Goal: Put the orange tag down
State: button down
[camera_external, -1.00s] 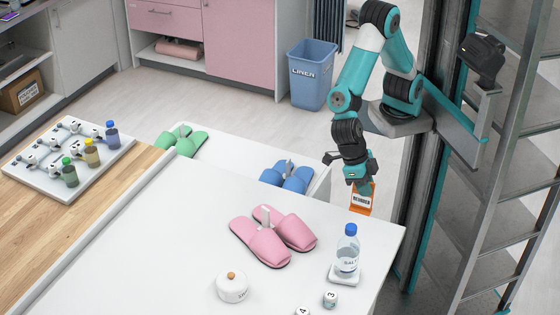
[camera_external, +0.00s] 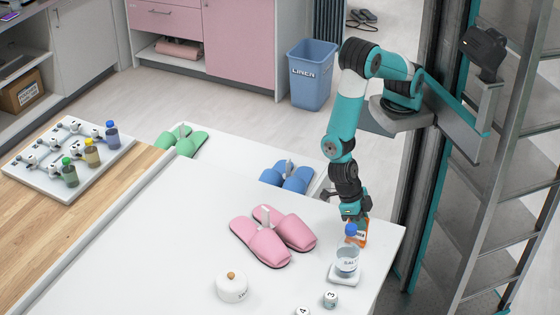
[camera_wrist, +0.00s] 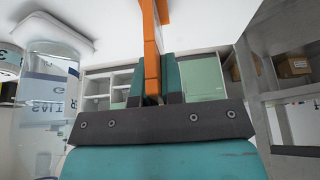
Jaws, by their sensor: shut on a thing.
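The orange tag (camera_external: 362,234) is held in my gripper (camera_external: 355,214), just behind the blue-capped bottle near the right end of the white table (camera_external: 190,255). The bottle hides part of the tag. In the wrist view the orange tag (camera_wrist: 151,45) stands between my two teal fingers (camera_wrist: 155,80), which are shut on it. Its far end reaches toward the white surface; I cannot tell whether it touches.
The clear bottle (camera_external: 347,258) stands on a small white base close in front of my gripper; it also shows in the wrist view (camera_wrist: 48,105).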

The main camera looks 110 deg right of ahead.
jog(key=shift+f, duration=0.15)
jog(key=c, duration=1.6)
grip_release()
jog(key=shift+c, duration=0.2)
jog(key=o, duration=0.4)
jog(key=b+v, duration=0.3)
jog(key=v, duration=0.9)
jog(key=s+d+r+m+t, duration=0.1)
jog(key=s+d+r+m, duration=0.4)
jog(key=m, duration=0.5)
jog(key=s+d+r+m+t+y, duration=0.1)
jog(key=s+d+r+m, duration=0.4)
jog(key=r+m, duration=0.5)
jog(key=shift+s+d+t, duration=0.35)
jog(key=shift+s+t, duration=0.25)
jog(key=shift+s, duration=0.75)
jog(key=shift+r, duration=0.15)
